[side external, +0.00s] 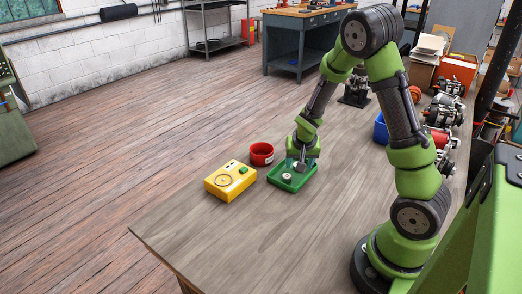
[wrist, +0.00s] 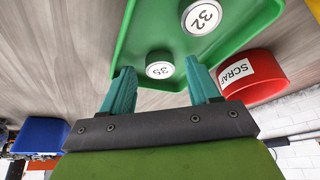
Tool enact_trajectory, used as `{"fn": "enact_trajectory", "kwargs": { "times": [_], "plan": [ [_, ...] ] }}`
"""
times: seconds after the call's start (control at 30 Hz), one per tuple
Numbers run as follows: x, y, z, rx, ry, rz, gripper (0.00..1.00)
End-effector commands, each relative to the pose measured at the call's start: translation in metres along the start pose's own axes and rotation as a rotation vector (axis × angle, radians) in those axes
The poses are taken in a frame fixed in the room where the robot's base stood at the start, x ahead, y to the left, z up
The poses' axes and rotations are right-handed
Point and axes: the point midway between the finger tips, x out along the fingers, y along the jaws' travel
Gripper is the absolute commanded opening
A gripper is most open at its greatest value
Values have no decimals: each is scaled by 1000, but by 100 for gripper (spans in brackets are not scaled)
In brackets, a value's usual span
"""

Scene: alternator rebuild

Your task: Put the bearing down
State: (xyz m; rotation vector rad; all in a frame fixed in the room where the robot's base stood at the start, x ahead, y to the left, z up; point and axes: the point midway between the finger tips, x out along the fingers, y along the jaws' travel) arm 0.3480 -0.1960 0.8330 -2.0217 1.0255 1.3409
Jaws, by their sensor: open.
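A green tray (side external: 273,180) stands on the wooden table; it also shows in the wrist view (wrist: 122,45). Two round metal bearings with white number faces are in it. The bearing marked 35 (wrist: 159,66) lies between the teal fingers of my gripper (wrist: 162,82), near the tray's edge. The bearing marked 32 (wrist: 201,17) lies farther into the tray, clear of the fingers. In the side view my gripper (side external: 301,165) points down at the tray, and one bearing (side external: 287,177) shows beside it. My gripper is open; whether a finger touches bearing 35 is unclear.
A red bin (side external: 261,154) stands close behind the tray; its label reads SCRAP in the wrist view (wrist: 250,75). A yellow box (side external: 230,181) with a green part on top stands left of the tray. A blue bin (side external: 381,130) stands behind my arm. The front table is clear.

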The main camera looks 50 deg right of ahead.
Motion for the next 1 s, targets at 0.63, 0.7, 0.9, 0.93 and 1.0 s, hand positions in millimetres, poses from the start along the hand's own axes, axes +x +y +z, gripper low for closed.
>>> {"fn": "enact_trajectory", "kwargs": {
  "times": [0.63,0.7,0.9,0.93,1.0],
  "plan": [
    [-108,-1,0,-2,2,-5,61],
    [-114,-1,0,-2,2,-4,61],
    [-138,-8,9,-18,-12,-60,61],
    [-146,-12,13,-29,-17,-86,61],
    [-171,-22,27,-64,-30,-166,61]
  ]
}}
